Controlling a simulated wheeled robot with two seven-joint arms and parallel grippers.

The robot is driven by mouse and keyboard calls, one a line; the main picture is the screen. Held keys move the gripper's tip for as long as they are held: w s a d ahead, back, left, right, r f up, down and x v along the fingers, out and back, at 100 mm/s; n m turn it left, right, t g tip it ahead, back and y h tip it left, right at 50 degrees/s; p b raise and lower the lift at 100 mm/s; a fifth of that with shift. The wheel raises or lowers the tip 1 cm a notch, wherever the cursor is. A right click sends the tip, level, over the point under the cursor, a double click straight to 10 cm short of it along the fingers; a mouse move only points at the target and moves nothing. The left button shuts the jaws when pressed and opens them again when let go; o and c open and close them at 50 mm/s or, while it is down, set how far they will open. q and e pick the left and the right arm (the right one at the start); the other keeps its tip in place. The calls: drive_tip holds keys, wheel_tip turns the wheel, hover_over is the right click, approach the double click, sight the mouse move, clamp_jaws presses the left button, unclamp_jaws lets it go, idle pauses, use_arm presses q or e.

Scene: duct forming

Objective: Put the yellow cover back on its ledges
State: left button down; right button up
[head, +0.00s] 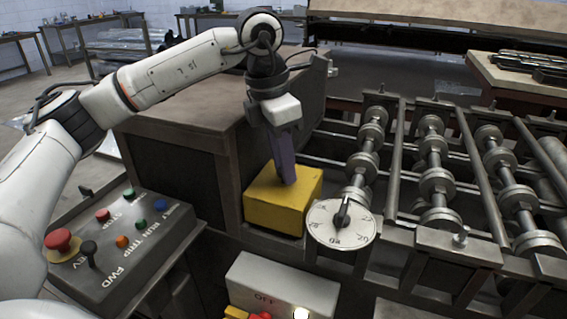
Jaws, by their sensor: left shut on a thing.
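The yellow cover (275,209) is a box-like piece at the middle of the head view, at the left end of the roller machine beside the brown cabinet. My left gripper (287,178) comes down onto its top from above and is shut on it. The fingertips are partly hidden at the cover's top. The ledges cannot be made out; the cover hides what lies under it, and I cannot tell whether it rests on anything. My right gripper does not show.
A white dial (341,224) with a dark handle stands just right of the cover. Steel roller shafts (437,185) fill the right side. A control panel (119,245) with buttons is at left, a grey switch box (283,285) in front, and a brown cabinet (190,105) behind.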

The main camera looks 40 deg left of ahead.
use_arm(q)
drive_tip(key=shift+s+d+f, duration=0.15)
drive_tip(key=shift+s+f, duration=0.15)
drive_tip(key=shift+f, duration=0.35)
drive_tip(key=shift+r, duration=0.3)
drive_tip(key=shift+s+r+p, duration=0.15)
drive_tip(key=shift+r+p, duration=0.3)
drive_tip(key=shift+p, duration=0.05)
drive_tip(key=shift+r, duration=0.15)
drive_tip(key=shift+w, duration=0.3)
drive_tip(key=shift+w, duration=0.1)
idle(0.7)
